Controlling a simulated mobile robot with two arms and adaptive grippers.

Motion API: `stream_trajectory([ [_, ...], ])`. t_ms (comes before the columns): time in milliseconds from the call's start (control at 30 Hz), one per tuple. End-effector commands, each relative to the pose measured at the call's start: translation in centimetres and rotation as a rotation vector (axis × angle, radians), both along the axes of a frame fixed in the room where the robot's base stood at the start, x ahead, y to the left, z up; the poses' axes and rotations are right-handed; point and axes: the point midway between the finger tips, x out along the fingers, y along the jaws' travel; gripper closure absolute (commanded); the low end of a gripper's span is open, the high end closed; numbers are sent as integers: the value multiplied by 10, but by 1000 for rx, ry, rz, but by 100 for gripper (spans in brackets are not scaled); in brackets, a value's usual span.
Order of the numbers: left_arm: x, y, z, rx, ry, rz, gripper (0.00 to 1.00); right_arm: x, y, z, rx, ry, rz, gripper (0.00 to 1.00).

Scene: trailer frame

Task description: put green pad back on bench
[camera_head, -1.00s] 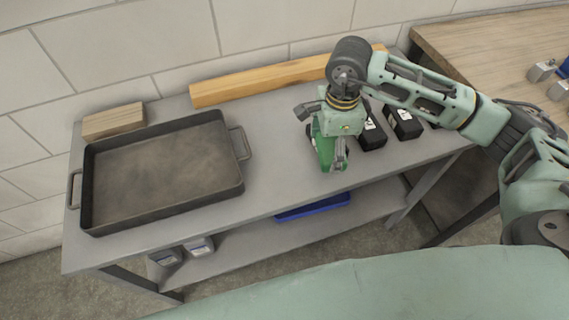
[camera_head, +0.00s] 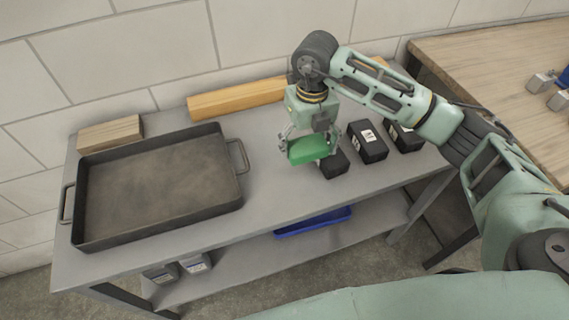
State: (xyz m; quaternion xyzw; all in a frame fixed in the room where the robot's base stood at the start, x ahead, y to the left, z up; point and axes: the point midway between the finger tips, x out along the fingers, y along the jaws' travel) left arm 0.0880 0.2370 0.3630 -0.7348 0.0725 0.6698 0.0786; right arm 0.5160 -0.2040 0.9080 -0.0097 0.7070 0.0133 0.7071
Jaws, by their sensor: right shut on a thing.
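The green pad (camera_head: 308,150) is a small green block in the middle of the view, over the grey bench (camera_head: 268,198). My right gripper (camera_head: 309,146) points down and is shut on the pad, with one finger at each end of it. The pad is close to the bench top; I cannot tell whether it touches. My left gripper is not in view.
A dark metal tray (camera_head: 160,241) with side handles fills the bench's left part. A wood block (camera_head: 110,133) and a long wooden beam (camera_head: 238,100) lie along the wall. Two more black boxes (camera_head: 367,143) (camera_head: 405,138) stand to the right. Bench between tray and pad is clear. A blue tray (camera_head: 313,222) is on the lower shelf.

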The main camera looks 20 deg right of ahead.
Motion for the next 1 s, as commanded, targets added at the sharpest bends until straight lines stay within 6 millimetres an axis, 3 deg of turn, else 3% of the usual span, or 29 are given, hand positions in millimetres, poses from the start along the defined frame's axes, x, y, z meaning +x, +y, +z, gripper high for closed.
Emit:
stream_trajectory([
  [100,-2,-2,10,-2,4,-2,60,1,28,-13,2,3,3,51],
  [300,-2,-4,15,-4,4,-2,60,3,52,-30,0,0,1,51],
  [467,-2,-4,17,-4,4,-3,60,3,55,-39,-1,1,0,51],
  [700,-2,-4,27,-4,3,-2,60,3,55,-70,-1,2,0,51],
  [1000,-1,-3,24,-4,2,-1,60,4,55,-75,-1,-1,1,51],
])
